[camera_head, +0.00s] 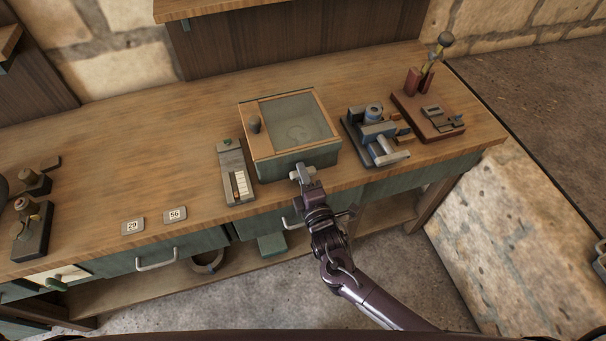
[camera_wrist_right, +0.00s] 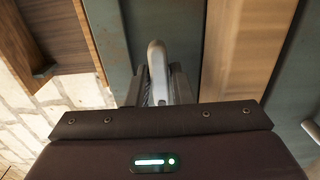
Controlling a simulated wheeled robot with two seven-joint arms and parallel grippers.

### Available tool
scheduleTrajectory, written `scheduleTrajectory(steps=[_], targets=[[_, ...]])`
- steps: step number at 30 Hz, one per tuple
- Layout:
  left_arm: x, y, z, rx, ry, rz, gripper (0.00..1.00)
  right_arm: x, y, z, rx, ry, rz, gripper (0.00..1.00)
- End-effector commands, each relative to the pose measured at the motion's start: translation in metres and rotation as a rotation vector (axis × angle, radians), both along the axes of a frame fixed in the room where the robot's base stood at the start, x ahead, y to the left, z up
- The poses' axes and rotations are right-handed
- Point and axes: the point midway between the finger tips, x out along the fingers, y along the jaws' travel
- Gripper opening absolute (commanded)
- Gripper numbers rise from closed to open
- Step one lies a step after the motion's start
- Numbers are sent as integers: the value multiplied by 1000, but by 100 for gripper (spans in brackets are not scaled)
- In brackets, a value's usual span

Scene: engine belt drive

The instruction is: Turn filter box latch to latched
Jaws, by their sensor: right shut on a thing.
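The filter box (camera_head: 265,168) is a green box with a wooden-framed glass lid (camera_head: 262,142) and a dark knob, standing on the bench near its front edge. My right gripper (camera_head: 301,173) reaches up to the front of the box from below. It is shut on a pale metal latch (camera_wrist_right: 156,58), which stands upright between the fingers in the right wrist view. The fingers (camera_wrist_right: 158,88) hide the latch's lower part, and its pivot cannot be made out. The lid looks closed. My left gripper is not in view.
A device with a white scale (camera_head: 240,186) stands close left of the box. A blue-grey vise-like fixture (camera_head: 376,137) and a red-based lever device (camera_head: 432,118) stand to the right. Number tags (camera_head: 133,226) lie left. Drawer handles (camera_head: 157,262) project below the bench top.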

Motion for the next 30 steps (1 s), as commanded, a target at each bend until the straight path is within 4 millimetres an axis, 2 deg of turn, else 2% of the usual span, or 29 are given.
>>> scheduleTrajectory(steps=[8, 9, 13, 23, 30], targets=[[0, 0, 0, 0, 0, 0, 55, 0, 0, -1, -2, 2, 1, 0], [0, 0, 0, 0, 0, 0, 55, 0, 0, -1, -2, 2, 1, 22], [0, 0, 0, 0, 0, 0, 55, 0, 0, -1, -1, 2, 1, 37], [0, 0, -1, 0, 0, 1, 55, -5, -2, -2, -2, 2, 0, 37], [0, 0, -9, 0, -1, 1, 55, -42, -14, -4, -2, 5, 1, 37]])
